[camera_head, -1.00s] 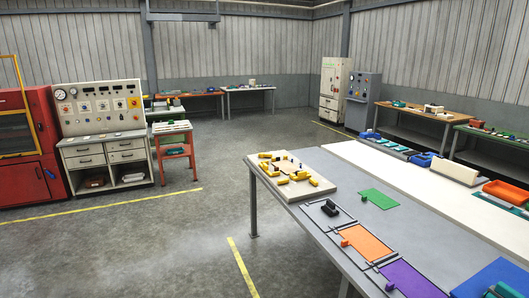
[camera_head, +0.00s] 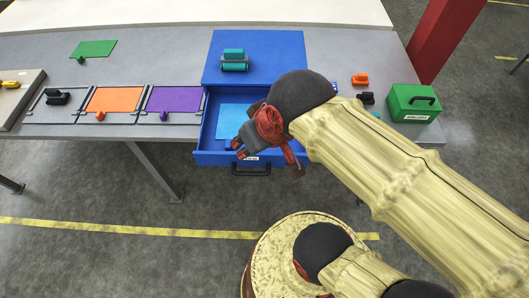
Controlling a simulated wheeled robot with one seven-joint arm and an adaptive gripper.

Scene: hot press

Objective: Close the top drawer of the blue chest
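The blue chest (camera_head: 283,48) is at the grey table's front edge, its flat top carrying a teal object (camera_head: 234,61). Its blue drawer (camera_head: 204,142) is pulled out toward me, past the table edge. The drawer has a black handle (camera_head: 251,170) on its front and a light blue sheet (camera_head: 233,121) inside. My gripper (camera_head: 262,152) is above the right part of the drawer, close to its front, and hides part of the interior. Its fingers are partly hidden, so I cannot tell their opening, or whether they touch the drawer.
Orange (camera_head: 115,100) and purple (camera_head: 174,99) panels lie left of the chest. A green case (camera_head: 414,102) and a small orange object (camera_head: 360,79) stand to its right. A red column (camera_head: 446,38) rises beyond the table's right end.

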